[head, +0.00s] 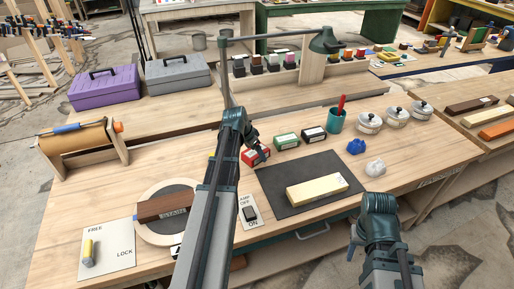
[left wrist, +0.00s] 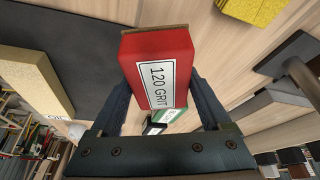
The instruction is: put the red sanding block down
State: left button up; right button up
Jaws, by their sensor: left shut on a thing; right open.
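The red sanding block (head: 256,156), labelled 120 GRIT in the left wrist view (left wrist: 158,65), is between the fingers of my left gripper (head: 257,149). The gripper is shut on it. The block is at or just above the wooden bench, left of the green block (head: 287,141) and the black block (head: 314,134). I cannot tell whether it touches the bench. My arm hides part of the bench in front of it. My right gripper (head: 353,250) is low at the bench's front edge, open and apart from the blocks.
A dark mat (head: 270,181) with a pale yellow block (head: 317,189) lies right of the red block. A teal cup (head: 336,121), lidded pots (head: 370,123) and a lamp (head: 325,42) stand behind. A switch plate (head: 248,212) and a round disc (head: 152,230) are in front.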

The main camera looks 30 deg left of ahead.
pick_arm(q)
jog(key=w+a, duration=0.1)
jog(key=w, duration=0.1)
jog(key=w+a, duration=0.1)
jog(key=w, duration=0.1)
jog(key=w+a, duration=0.1)
jog(key=w, duration=0.2)
jog(key=shift+a+f+b, duration=0.3)
jog(key=shift+a+f, duration=0.05)
jog(key=shift+f, duration=0.05)
notch_tip(320, 180, down, 4)
jog(key=b, duration=0.3)
jog(key=shift+w+r, duration=0.15)
jog(key=shift+r, duration=0.1)
jog(key=shift+f+b, duration=0.1)
jog(key=shift+b, duration=0.2)
jog(key=shift+f, duration=0.15)
jog(key=o, duration=1.3)
jog(key=p+v, duration=1.1)
jog(key=v, duration=0.1)
jog(key=shift+r, duration=0.35)
